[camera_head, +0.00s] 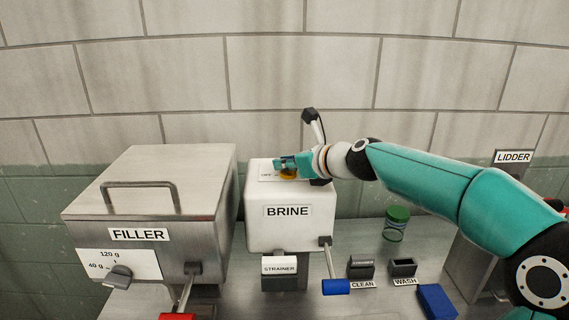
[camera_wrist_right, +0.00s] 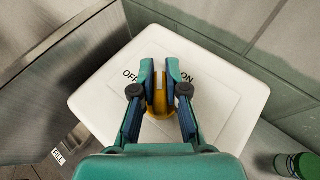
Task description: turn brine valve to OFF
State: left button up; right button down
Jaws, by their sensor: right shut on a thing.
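The white brine box (camera_head: 287,232) stands on the counter with a BRINE label on its front. On its top is a plate (camera_wrist_right: 212,105) marked OFF at the left and ON at the right in the right wrist view. The yellow brine valve knob (camera_wrist_right: 184,100) sits between these words, partly hidden by my fingers; a bit of it shows in the head view (camera_head: 288,174). My right gripper (camera_wrist_right: 160,75) is shut on the valve knob from above. A pale mark on the knob points up the picture between the words. My left gripper is not in view.
The steel filler machine (camera_head: 150,208) stands left of the brine box. A lever with a blue handle (camera_head: 336,287) sticks out at the box's front right. A green-lidded jar (camera_head: 396,223), CLEAN and WASH holders and a blue block (camera_head: 437,301) are at the right.

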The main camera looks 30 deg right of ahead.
jog(key=shift+f+n+y+b, duration=0.1)
jog(key=shift+n+y+b, duration=0.25)
jog(key=shift+n+y, duration=0.2)
jog(key=shift+n+g+y, duration=0.3)
jog(key=shift+n+y, duration=0.25)
jog(key=shift+y, duration=0.3)
jog(key=n+g+y+p, duration=0.1)
jog(key=n+y+p, duration=0.2)
jog(key=shift+a+r+g, duration=0.1)
jog(key=shift+r+g, duration=0.1)
jog(key=shift+g, duration=0.2)
jog(key=shift+s+a+f+n+g+y+p, duration=0.1)
jog(key=shift+n+g+y+p, duration=0.3)
jog(key=shift+n+y, duration=0.45)
jog(key=shift+s+n+g+y, duration=0.1)
jog(key=shift+n+g+y, duration=0.65)
jog(key=shift+n+g, duration=0.3)
jog(key=shift+a, duration=0.1)
jog(key=c, duration=1.2)
grip_release()
